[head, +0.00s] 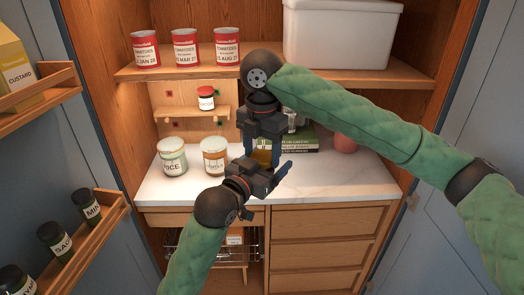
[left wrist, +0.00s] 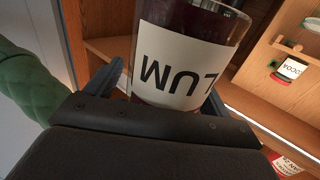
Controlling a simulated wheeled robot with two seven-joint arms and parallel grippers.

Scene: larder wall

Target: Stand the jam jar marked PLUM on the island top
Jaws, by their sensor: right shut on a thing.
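The PLUM jam jar (left wrist: 190,60) fills the middle of the left wrist view, dark inside with a white label. Its lettering appears inverted, as does the cocoa jar, so the jar looks upright. My right gripper (head: 263,150) points down from above, shut on the jar. My left gripper (head: 281,174) is just in front and lower. Its fingers stand either side of the jar, with a gap seen at one finger, so it looks open. The island top is not in view.
A rice jar (head: 172,157) and another labelled jar (head: 214,155) stand left on the white counter (head: 345,178). A cocoa jar (head: 206,98) sits on a small shelf. Tomato cans (head: 186,47) and a white bin (head: 340,35) stand above. Door racks (head: 75,240) project at left.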

